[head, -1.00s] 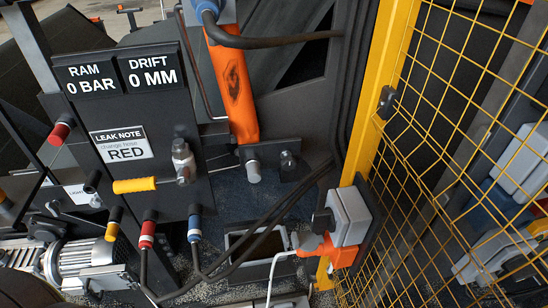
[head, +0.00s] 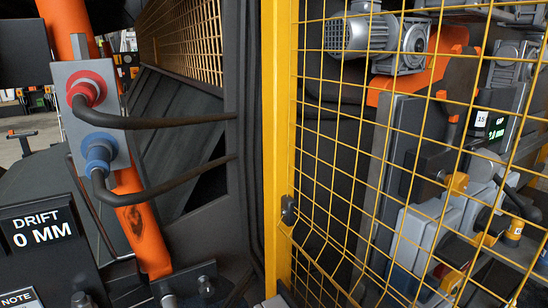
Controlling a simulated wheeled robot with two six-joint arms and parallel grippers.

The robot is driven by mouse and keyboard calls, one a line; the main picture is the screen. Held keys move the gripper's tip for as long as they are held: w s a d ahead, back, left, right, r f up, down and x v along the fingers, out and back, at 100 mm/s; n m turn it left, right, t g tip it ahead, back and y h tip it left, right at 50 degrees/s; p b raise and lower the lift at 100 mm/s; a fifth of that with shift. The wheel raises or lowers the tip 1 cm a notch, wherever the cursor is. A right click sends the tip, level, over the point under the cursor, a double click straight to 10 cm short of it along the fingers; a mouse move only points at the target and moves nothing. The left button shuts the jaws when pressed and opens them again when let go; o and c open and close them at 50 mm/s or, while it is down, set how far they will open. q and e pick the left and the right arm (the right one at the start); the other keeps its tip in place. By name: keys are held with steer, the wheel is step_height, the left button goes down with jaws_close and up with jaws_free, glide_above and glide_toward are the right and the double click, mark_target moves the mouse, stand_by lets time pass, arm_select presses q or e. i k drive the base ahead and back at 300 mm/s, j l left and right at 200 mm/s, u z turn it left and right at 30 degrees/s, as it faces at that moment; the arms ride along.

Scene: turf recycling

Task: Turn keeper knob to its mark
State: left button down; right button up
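I cannot make out for certain which part is the keeper knob, and no mark for it is readable. A small black fitting (head: 289,209) sits on the yellow post (head: 276,150) at the edge of the mesh guard. Behind the mesh, several yellow and black knob-like parts show on grey boxes, one of them a yellow-collared part (head: 456,184) at the right. The mesh partly covers them. Neither of my grippers is in the head view.
The yellow mesh guard (head: 345,113) fills the right half. At the left, a grey block (head: 92,110) with red and blue hose couplings sits by an orange cylinder (head: 140,236). A DRIFT display (head: 40,232) reads 0 MM. A motor (head: 356,36) is behind the mesh.

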mark_target(207, 289)
steer(key=j+u, duration=0.15)
steer(key=u, duration=0.2)
steer(key=k+j+u, duration=0.1)
steer(key=u, duration=0.25)
steer(key=j+u, duration=0.35)
steer(key=k+l, duration=0.05)
steer(key=l, duration=0.05)
